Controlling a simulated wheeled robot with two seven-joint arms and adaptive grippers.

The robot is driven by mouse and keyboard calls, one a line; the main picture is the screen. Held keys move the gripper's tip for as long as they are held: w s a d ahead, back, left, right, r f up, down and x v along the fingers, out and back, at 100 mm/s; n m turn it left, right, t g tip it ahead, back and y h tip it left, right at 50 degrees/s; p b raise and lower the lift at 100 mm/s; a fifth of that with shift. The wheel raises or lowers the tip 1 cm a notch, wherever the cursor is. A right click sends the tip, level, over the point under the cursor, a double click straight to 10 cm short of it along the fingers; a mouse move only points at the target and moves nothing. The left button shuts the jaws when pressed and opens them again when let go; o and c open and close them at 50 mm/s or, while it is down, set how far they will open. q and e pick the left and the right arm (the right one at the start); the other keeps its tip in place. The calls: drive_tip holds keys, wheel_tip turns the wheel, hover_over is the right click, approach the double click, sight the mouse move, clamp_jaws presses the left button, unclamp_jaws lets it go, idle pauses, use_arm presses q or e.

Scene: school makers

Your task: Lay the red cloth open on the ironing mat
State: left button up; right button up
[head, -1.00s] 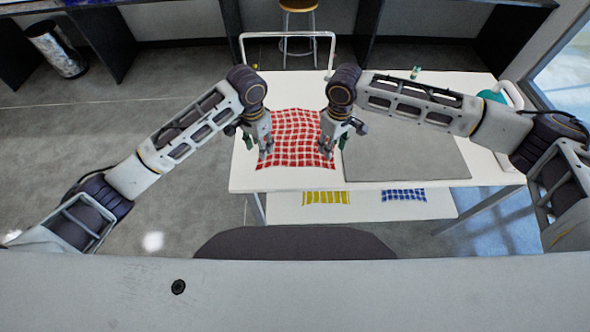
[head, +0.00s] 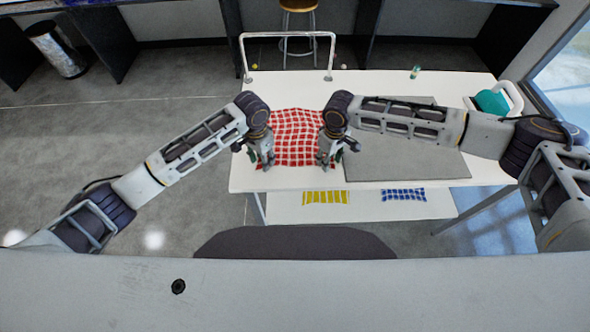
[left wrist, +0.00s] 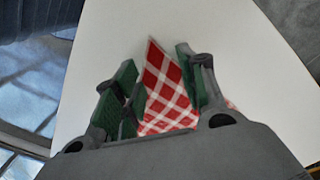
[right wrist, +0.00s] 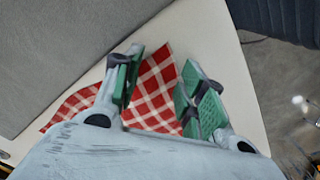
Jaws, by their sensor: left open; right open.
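The red-and-white checked cloth (head: 297,138) lies spread on the white table, left of the grey ironing mat (head: 405,155), with slight ripples. My left gripper (head: 266,162) is open at the cloth's near left corner; in the left wrist view a corner of the cloth (left wrist: 166,95) shows between the fingers. My right gripper (head: 327,160) is open at the near right corner, close to the mat's left edge. In the right wrist view the cloth (right wrist: 152,92) shows between and beside its open fingers. The mat is bare, partly hidden by my right arm.
A yellow cloth (head: 326,197) and a blue cloth (head: 403,195) lie on the lower shelf. A teal iron (head: 491,101) stands at the table's right end. A small green-capped bottle (head: 415,72) is at the back. A white rail (head: 287,36) rises behind the cloth.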

use_arm(q)
drive_tip(key=shift+f, duration=0.2)
use_arm(e)
drive_tip(key=shift+f, duration=0.25)
idle(0.4)
use_arm(q)
drive_tip(key=shift+c, duration=0.5)
use_arm(e)
drive_tip(key=shift+c, duration=0.5)
use_arm(q)
drive_tip(key=shift+s, duration=0.1)
drive_tip(key=c, duration=0.6)
use_arm(e)
drive_tip(key=c, duration=0.6)
use_arm(q)
drive_tip(key=shift+f, duration=0.1)
clamp_jaws()
use_arm(e)
drive_tip(key=shift+f, duration=0.1)
clamp_jaws()
use_arm(q)
drive_tip(key=shift+r, duration=0.2)
use_arm(e)
drive_tip(key=shift+d, duration=0.1)
